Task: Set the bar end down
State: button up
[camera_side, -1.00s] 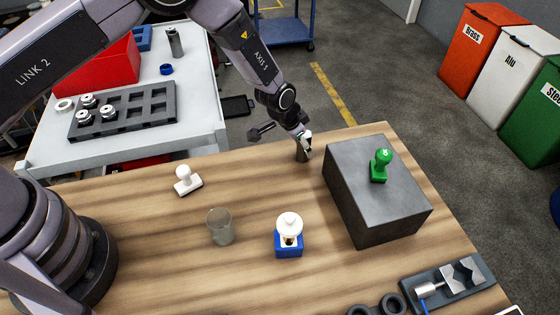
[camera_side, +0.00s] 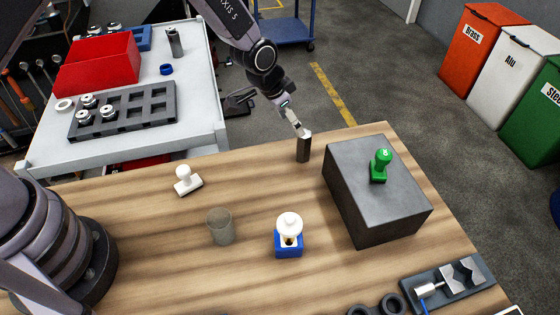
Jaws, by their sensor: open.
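The bar end (camera_side: 304,147) is a short dark grey metal piece. It stands upright on the wooden bench (camera_side: 255,180) near the far edge, just left of the dark grey block. My gripper (camera_side: 298,128) is open, above and slightly left of the bar end's top. One finger shows close to the top of the bar end; whether it touches cannot be told from this view.
A dark block (camera_side: 370,205) carries a green stamp (camera_side: 380,166). A white stamp (camera_side: 187,181), a grey cup (camera_side: 220,226) and a blue-based white-topped item (camera_side: 289,238) stand on the bench. A small vise (camera_side: 445,285) lies front right. A grey cart (camera_side: 200,100) adjoins at the back left.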

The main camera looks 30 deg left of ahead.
jog(key=s+a+r+n, duration=0.1)
jog(key=s+a+r, duration=0.35)
jog(key=r, duration=0.35)
jog(key=s+a+r+n+t, duration=0.1)
jog(key=s+a+r, duration=0.2)
jog(key=a+r, duration=0.4)
jog(key=s+a+r+n, duration=0.1)
jog(key=s+a+r, duration=0.25)
jog(key=r, duration=0.65)
jog(key=s+a+r+n+y, duration=0.1)
jog(key=s+a, duration=0.3)
jog(key=s, duration=0.6)
jog(key=s+a+r+n+y, duration=0.1)
jog(key=s+a, duration=0.4)
jog(key=s, duration=0.5)
notch_tip(320, 180, up, 2)
jog(key=shift+s+a+r+n+t, duration=0.1)
jog(key=shift+s+a+n+t, duration=0.15)
jog(key=shift+n+t, duration=0.2)
jog(key=shift+w, duration=0.1)
